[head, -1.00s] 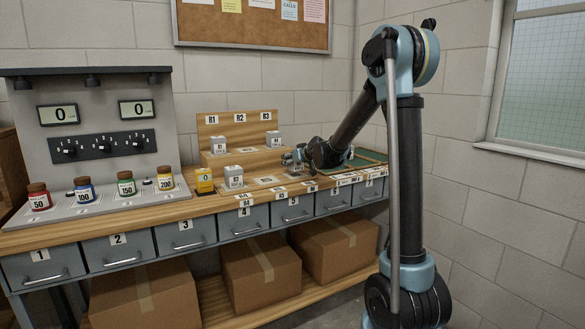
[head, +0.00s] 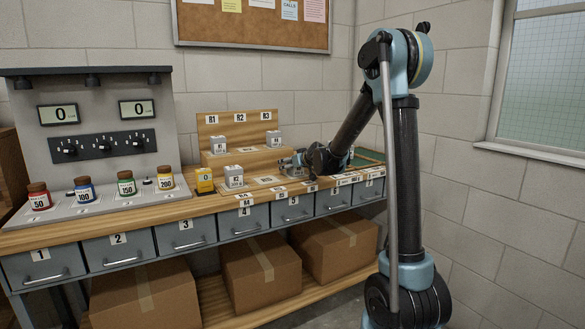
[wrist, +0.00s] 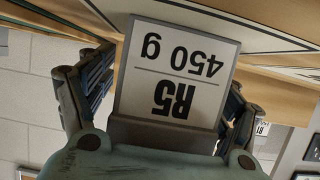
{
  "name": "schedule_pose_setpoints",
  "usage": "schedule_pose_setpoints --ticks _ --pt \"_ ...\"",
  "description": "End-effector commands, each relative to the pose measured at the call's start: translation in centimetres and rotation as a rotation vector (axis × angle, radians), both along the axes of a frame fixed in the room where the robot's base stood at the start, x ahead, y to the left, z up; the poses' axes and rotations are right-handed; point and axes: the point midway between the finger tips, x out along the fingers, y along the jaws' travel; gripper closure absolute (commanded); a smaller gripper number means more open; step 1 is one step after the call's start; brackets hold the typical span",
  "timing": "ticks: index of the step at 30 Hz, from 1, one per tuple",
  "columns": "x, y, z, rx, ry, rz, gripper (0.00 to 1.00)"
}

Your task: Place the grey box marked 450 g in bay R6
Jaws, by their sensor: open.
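The grey box marked 450 g (wrist: 176,68) fills the middle of the wrist view, its white label reading R5 and 450 g upside down. My gripper (wrist: 160,95) is open, with one finger on each side of the box. In the head view my gripper (head: 292,164) is low at the right end of the rack's lower step, around the R6 place. The box is mostly hidden there, and I cannot tell whether it touches the surface. The R6 tag (head: 311,187) on the front edge is too small to read surely.
Grey boxes stand on the upper step at left (head: 219,145) and right (head: 273,139), and one stands on the lower step (head: 235,177). A yellow block (head: 204,181) is left of the rack. A green tray (head: 367,157) lies behind my arm at right.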

Motion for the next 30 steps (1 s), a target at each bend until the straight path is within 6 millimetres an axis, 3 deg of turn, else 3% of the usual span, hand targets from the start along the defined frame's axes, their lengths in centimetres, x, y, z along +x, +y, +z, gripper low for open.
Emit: schedule_pose_setpoints --ticks 8,30 --pt "-1.1 -0.8 0.7 0.0 0.0 -0.001 0.19" --pt "-8.2 -5.8 4.2 -0.001 0.001 -0.003 0.19"
